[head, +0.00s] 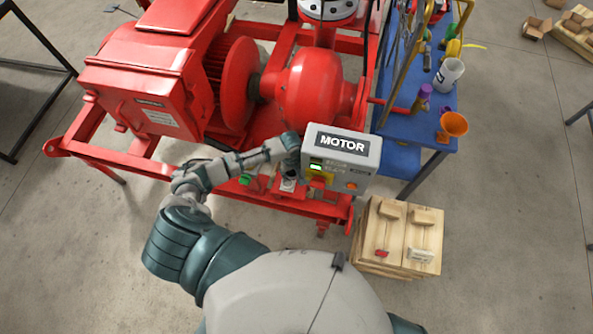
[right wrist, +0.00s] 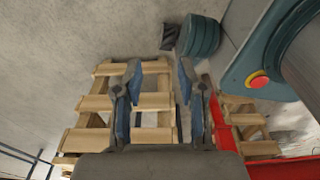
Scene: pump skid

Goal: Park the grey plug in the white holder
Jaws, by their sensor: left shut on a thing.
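My left gripper (head: 280,151) is just left of the grey MOTOR box (head: 341,152), above the front rail of the red skid. It is shut on a dark grey piece (head: 291,141), which I take to be the grey plug; the fingers partly hide it. A small pale fitting (head: 289,183) with a dark middle sits on the skid below the gripper, apart from it. It may be the white holder, but it is too small to be sure. My right gripper (right wrist: 158,88) is open and empty in the right wrist view, above a wooden pallet.
The red motor and pump (head: 310,85) stand behind the gripper. A wooden crate (head: 365,250) stands at the lower right.

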